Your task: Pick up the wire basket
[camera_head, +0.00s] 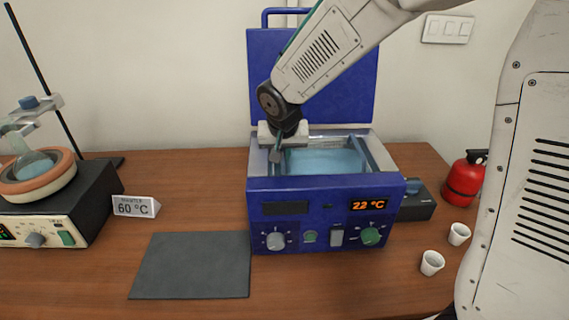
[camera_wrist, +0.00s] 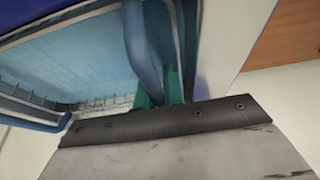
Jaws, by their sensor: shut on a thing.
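The wire basket (camera_head: 362,152) sits inside the open blue water bath (camera_head: 278,215). Its blue-grey bars show at the left and right of the opening; most of its mesh is hard to make out in the pale blue water. My gripper (camera_head: 278,150) reaches down over the left side of the opening. In the wrist view, my green fingertips (camera_wrist: 160,90) are shut on a blue-grey bar of the basket (camera_wrist: 141,48). Part of the grip is hidden by the bar and the gripper body.
The raised lid (camera_head: 345,95) stands behind the opening. A dark grey mat (camera_head: 192,266) lies bare at front left, near a 60 °C sign (camera_head: 135,207) and a heating device (camera_head: 50,212). Two white cups (camera_head: 432,263) and a red extinguisher (camera_head: 465,180) are at right.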

